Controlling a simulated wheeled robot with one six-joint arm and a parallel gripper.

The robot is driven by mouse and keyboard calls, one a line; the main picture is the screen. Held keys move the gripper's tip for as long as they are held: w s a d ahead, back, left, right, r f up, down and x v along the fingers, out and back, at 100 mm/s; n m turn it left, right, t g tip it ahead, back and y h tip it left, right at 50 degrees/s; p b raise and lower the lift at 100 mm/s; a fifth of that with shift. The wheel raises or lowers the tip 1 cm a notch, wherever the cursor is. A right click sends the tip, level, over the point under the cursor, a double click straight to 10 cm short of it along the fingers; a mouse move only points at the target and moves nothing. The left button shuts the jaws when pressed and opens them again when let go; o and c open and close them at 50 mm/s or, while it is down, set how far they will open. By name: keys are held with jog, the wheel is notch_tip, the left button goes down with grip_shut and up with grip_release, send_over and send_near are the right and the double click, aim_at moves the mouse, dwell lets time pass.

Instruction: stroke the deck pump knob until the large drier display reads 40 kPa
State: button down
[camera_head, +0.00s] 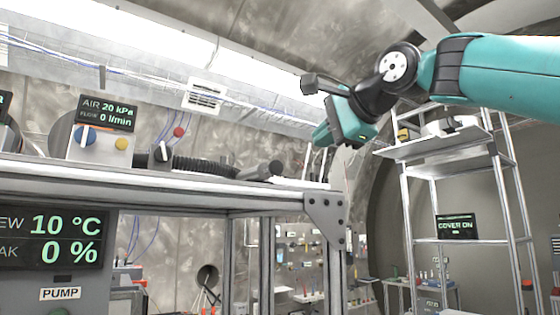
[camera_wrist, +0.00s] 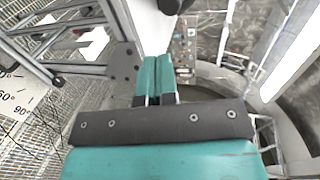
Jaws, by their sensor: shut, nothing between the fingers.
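In the head view an AIR display (camera_head: 106,113) on the deck reads 20 kPa, with FLOW 0 l/min below. A black ribbed piece (camera_head: 205,165) lies along the deck (camera_head: 150,180) and ends in a dark cylindrical knob (camera_head: 268,170) near the deck's right end. I cannot tell for sure that this is the pump knob. In the wrist view my gripper's two teal fingers (camera_wrist: 157,62) are shut together and empty. A dark rounded part (camera_wrist: 172,5) is cut off at the top there.
A lower display (camera_head: 62,238) reads 10 °C and 0 %, above a PUMP label (camera_head: 60,294). A metal rack (camera_head: 450,150) with a COVER ON display (camera_head: 455,226) stands right.

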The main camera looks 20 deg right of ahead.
aim_at(277, 166)
jog(key=shift+a, duration=0.1)
dwell(0.3)
jog(key=p+x, duration=0.1)
jog(key=x, duration=0.3)
jog(key=p+x, duration=0.2)
jog(key=x, duration=0.3)
jog(key=r+p+x, duration=0.1)
jog(key=p+x, duration=0.1)
jog(key=x, duration=0.2)
jog(key=shift+w, duration=0.45)
jog(key=w+p, duration=0.1)
jog(key=w+a, duration=0.1)
jog(key=w, duration=0.1)
jog(key=shift+w+a+p, duration=0.15)
jog(key=shift+w+p, duration=0.1)
jog(key=shift+p, duration=0.1)
jog(key=shift+s, duration=0.1)
